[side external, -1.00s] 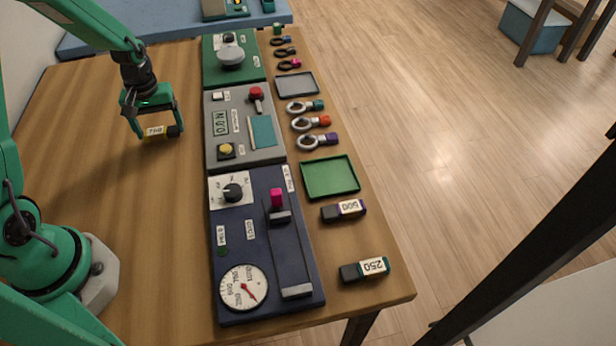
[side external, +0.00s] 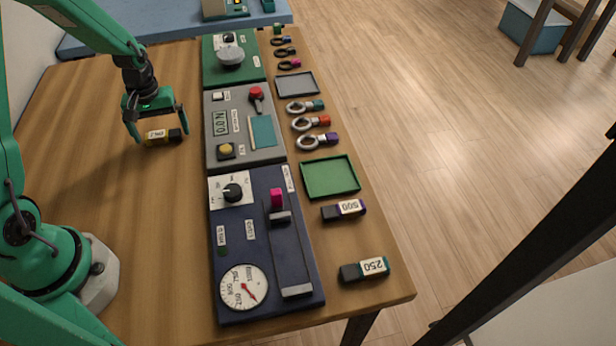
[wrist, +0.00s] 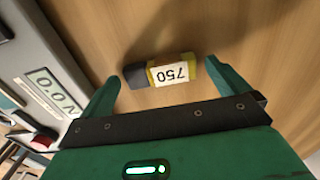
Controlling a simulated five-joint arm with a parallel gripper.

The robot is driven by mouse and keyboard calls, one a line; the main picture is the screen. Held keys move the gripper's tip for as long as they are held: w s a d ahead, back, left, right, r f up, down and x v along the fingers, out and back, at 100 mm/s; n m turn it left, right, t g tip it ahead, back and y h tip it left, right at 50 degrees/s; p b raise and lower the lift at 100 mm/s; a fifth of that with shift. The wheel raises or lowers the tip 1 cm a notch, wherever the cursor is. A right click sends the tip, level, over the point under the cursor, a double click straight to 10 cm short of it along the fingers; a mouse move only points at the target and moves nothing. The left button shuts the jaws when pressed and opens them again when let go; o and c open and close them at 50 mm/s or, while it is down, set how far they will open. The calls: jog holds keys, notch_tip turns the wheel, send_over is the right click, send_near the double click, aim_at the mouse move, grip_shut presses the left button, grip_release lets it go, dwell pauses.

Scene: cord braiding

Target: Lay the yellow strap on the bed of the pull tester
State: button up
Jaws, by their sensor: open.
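In the wrist view a gap shows between the strap and both fingers. The pull tester (side external: 228,265) is the navy device with a dial gauge and a knob. Its long dark bed (side external: 290,255) is empty, with a magenta-topped clamp (side external: 277,200) at its far end.
A grey device (side external: 215,140) with a display and a green device (side external: 210,65) stand beyond the tester. Right of them are ring-ended cords, a grey tray (side external: 297,84), a green tray (side external: 330,177), and straps labelled 500 (side external: 344,210) and 250 (side external: 364,270). The table's left side is clear.

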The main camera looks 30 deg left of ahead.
aim_at(162, 134)
notch_tip(162, 134, up, 12)
dwell(0.7)
jog(key=shift+r, duration=0.1)
dwell(0.4)
jog(key=s+d+r+m+t, duration=0.5)
jog(key=s+d+r+m, duration=0.4)
jog(key=s+d+r, duration=0.2)
jog(key=shift+s+d+r+t, duration=0.3)
jog(key=shift+s+d, duration=0.9)
jog(key=shift+s, duration=0.1)
jog(key=c, duration=1)
jog(key=shift+w, duration=0.1)
